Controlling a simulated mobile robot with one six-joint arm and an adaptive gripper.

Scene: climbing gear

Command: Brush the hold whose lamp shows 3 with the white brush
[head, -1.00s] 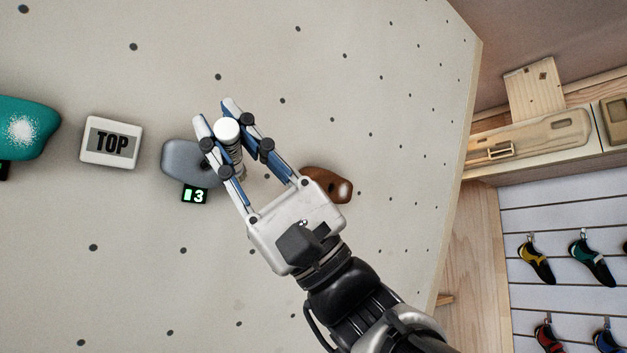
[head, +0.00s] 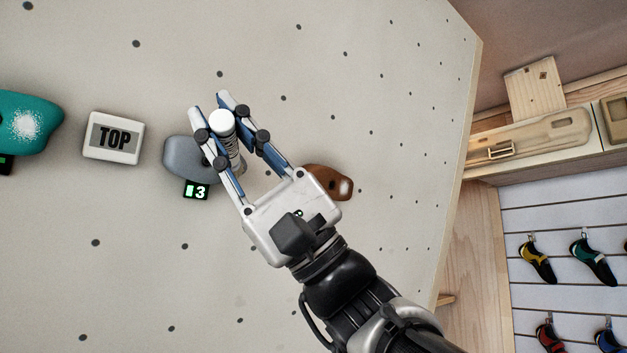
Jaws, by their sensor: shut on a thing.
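The grey hold (head: 182,158) is on the climbing wall, left of my gripper. Its lamp (head: 196,190) below it shows a green 3. My gripper (head: 222,108) is shut on the white brush (head: 223,123), whose round white end shows between the fingers. The fingers overlap the right part of the grey hold in the picture and hide it. I cannot tell whether the brush touches the hold; its bristles are not clearly seen.
A brown hold (head: 329,183) with a pale patch is right of my gripper. A wooden ledge (head: 530,143) and shoes on a slatted panel (head: 560,215) are beyond the wall's right edge.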

